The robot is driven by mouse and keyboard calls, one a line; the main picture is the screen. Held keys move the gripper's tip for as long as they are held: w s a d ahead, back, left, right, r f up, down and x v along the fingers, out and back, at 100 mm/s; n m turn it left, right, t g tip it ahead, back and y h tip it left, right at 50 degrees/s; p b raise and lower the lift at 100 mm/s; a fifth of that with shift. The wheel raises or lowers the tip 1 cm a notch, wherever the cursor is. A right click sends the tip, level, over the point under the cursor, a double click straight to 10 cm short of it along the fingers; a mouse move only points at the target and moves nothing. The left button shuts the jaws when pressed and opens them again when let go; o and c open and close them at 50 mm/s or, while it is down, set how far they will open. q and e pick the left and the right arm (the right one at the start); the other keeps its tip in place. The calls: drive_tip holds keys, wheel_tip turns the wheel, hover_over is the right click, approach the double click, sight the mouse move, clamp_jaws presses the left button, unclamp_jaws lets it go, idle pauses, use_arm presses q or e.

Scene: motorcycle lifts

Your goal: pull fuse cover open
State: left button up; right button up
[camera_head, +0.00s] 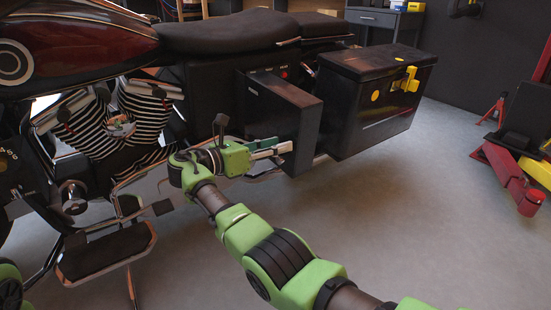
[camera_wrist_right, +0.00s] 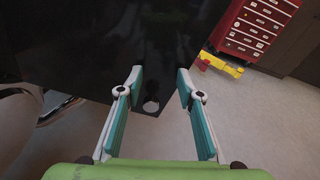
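The fuse cover appears to be the black box-like panel (camera_head: 283,115) on the motorcycle's side, below the seat; it stands out from the body. In the right wrist view the dark panel (camera_wrist_right: 150,60) fills the upper middle, with a pale round spot near its lower edge. My right gripper (camera_head: 284,147) is at the panel's lower left part in the head view. Its two fingers are apart in the wrist view (camera_wrist_right: 160,76), with the dark panel's lower corner showing between them. I cannot tell whether they touch it. My left gripper is not in view.
A black side case (camera_head: 370,95) with yellow latch stands right of the panel. The engine (camera_head: 115,125) and footboard (camera_head: 105,250) are at left. A red and yellow lift part (camera_head: 510,175) is at far right. The floor between is clear. A red tool cabinet (camera_wrist_right: 255,28) shows in the wrist view.

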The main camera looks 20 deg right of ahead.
sight(287, 126)
wheel_tip(287, 126, up, 5)
idle(0.3)
